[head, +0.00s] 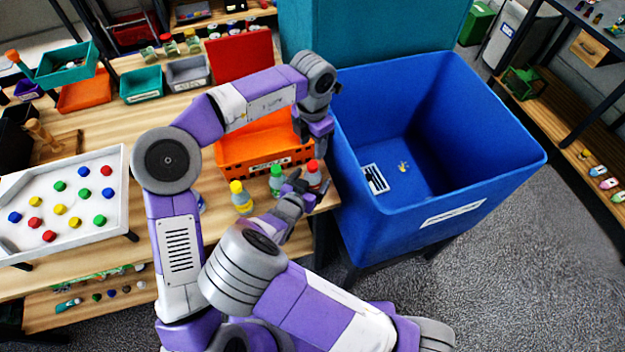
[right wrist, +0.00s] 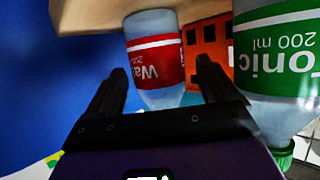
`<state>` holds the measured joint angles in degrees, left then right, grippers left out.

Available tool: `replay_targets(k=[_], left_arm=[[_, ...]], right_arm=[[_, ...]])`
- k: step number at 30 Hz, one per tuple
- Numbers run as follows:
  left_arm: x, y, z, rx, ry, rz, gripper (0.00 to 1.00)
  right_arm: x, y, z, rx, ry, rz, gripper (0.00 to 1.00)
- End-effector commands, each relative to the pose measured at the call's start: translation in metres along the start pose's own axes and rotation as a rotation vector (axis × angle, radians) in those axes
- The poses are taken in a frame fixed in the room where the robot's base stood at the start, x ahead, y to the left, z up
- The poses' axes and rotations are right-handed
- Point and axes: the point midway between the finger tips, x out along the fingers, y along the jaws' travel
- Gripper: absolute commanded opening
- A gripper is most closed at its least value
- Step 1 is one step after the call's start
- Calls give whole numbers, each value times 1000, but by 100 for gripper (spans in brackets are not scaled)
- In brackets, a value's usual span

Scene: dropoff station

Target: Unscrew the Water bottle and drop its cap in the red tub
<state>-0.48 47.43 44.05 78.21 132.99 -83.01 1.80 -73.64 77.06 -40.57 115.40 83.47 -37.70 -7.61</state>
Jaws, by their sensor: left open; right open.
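The Water bottle (right wrist: 155,60), with a red label, appears upside down in the right wrist view, beyond and between my fingertips. In the head view the red-capped bottle (head: 313,176) stands at the table's front right corner. My right gripper (head: 309,184) is open beside it, and its fingers (right wrist: 162,72) show no firm contact. My left gripper (head: 320,149) points down, open, just above the red cap (head: 312,165); its fingertips are hard to make out. A red square thing (head: 238,57) lies at the table's back; I cannot tell whether it is the red tub.
A green-capped Tonic bottle (head: 276,182), also in the right wrist view (right wrist: 285,60), and a yellow-capped bottle (head: 241,198) stand close by on the left. An orange crate (head: 250,150) is behind them. A large blue bin (head: 440,190) stands right of the table.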

Motion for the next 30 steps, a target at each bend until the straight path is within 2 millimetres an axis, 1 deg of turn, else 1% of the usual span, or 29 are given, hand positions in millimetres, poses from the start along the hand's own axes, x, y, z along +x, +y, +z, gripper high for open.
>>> replay_targets(k=[1, 4, 13, 14, 30], left_arm=[[0, 0, 0, 0, 0, 0, 51], [0, 0, 0, 0, 0, 0, 51], [0, 0, 0, 0, 0, 0, 51], [0, 0, 0, 0, 0, 0, 51], [0, 0, 0, 0, 0, 0, 51]], right_arm=[[6, 0, 0, -1, 0, 1, 86], [12, 0, 0, 0, 0, 0, 86], [14, 0, 0, 0, 0, -1, 86], [14, 0, 0, 0, 0, -1, 83], [14, 0, 0, 0, -1, -1, 0]])
